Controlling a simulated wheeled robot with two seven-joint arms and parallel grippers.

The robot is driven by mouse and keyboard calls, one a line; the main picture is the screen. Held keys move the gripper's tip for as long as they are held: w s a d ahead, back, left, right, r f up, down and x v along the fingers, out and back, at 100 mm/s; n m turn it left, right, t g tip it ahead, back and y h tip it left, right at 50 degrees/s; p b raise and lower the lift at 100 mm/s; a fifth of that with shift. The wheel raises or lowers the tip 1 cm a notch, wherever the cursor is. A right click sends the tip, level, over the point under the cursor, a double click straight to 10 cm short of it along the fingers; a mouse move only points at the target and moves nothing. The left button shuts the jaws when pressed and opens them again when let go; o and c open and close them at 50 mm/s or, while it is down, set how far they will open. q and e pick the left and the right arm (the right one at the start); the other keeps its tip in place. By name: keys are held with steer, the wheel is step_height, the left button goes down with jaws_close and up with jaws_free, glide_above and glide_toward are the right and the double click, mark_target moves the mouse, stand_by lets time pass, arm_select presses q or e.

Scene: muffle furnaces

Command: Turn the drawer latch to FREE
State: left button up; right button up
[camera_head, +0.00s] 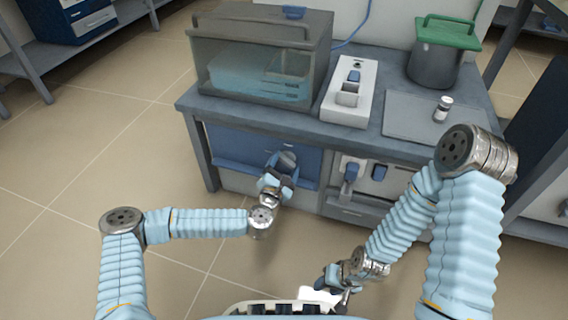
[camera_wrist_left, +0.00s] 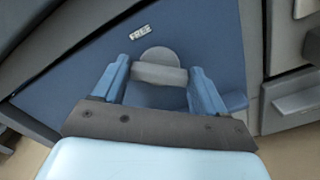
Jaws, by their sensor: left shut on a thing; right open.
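The drawer latch is a round grey disc with a grey bar (camera_wrist_left: 159,74) across it, on a blue drawer front (camera_wrist_left: 75,70). In the wrist view a white FREE label (camera_wrist_left: 141,33) sits above and slightly left of the disc. My left gripper (camera_wrist_left: 161,88) is shut on the latch bar, one blue finger at each side. In the head view the latch (camera_head: 287,160) shows just above my left gripper (camera_head: 277,181), which partly hides it. My right gripper (camera_head: 335,289) is open, low in the picture and away from the bench.
On the bench (camera_head: 395,147) above stand a glass-fronted box (camera_head: 250,75), a white unit (camera_head: 349,95), a pot with a green lid (camera_head: 435,65) and a small jar (camera_head: 443,107) on a grey plate. A panel with blue handles (camera_head: 351,171) is right of the drawer.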

arm_select(q)
steer(key=m, duration=0.5)
steer(key=shift+f+m+p, duration=0.1)
steer(key=shift+m+p, duration=0.25)
steer(key=shift+m, duration=0.05)
steer(key=m, duration=0.4)
steer(key=shift+f+m, duration=0.15)
steer(key=shift+m, duration=0.15)
steer(key=o, duration=1.1)
steer(key=shift+c, duration=0.2)
steer(key=p+v, duration=0.1)
steer(key=v, duration=1.3)
steer(key=shift+d, duration=0.1)
